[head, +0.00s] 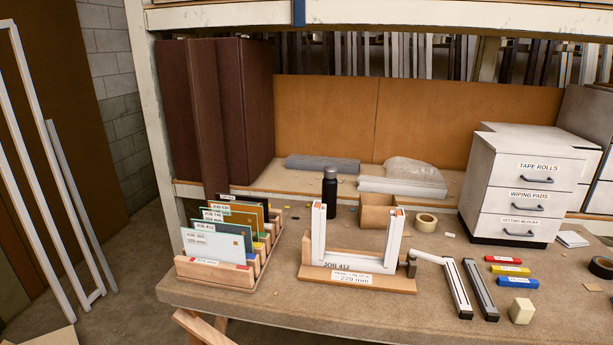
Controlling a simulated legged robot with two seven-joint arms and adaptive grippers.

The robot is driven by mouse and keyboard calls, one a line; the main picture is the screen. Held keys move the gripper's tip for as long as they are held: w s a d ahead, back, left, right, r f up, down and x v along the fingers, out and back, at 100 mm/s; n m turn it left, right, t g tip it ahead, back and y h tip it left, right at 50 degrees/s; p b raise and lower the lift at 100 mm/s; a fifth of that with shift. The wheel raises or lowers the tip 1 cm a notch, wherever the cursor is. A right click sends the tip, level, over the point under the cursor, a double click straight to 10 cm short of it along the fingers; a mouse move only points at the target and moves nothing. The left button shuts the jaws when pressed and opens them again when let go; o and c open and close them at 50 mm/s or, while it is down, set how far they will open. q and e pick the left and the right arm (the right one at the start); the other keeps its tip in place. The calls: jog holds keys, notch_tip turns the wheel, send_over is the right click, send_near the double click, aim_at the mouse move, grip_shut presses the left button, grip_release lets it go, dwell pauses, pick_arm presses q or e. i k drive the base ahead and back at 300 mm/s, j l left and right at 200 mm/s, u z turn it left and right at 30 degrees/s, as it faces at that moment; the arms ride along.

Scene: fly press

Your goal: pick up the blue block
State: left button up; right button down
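The blue block (517,283) lies flat on the workbench (330,318) at the right in the head view. It is a small flat bar at the front of a short row, with a yellow block (510,271) and a red block (502,259) lying behind it. Nothing covers the blue block. Neither of my grippers shows in the head view.
Left of the blocks lie a dark bar (480,290) and a white bar (455,289). A white frame on a wooden base (400,284) stands mid-bench. A labelled drawer cabinet (515,195) stands behind the blocks. A black tape roll (601,267) lies to their right.

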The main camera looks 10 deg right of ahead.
aim_at(501, 281)
jog(key=z, duration=0.8)
jog(key=i+l+z, duration=0.2)
jog(key=i+z, duration=0.55)
